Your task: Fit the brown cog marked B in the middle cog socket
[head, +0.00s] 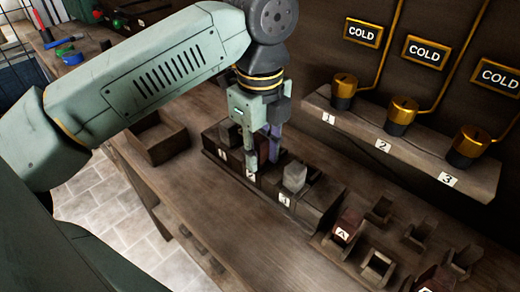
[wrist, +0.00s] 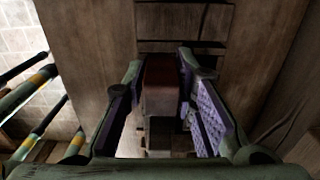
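The dark socket block (head: 315,214) lies on the bench, its front labelled 1, 2 and 3. My gripper (head: 263,165) points down over its middle socket, by label 2 (head: 252,177), and hides that socket in the head view. In the wrist view, a brown block-shaped piece (wrist: 162,88) sits between the purple-padded fingers of my gripper (wrist: 161,62). No letter shows on it, so I cannot confirm it is the brown cog marked B. The pads are very close to its sides; I cannot tell whether they touch, or whether it is seated.
A brown cog marked A (head: 347,226) is among several small holders at right. An open wooden box (head: 158,151) is at left. A shelf (head: 400,149) with three brass-capped fittings runs behind.

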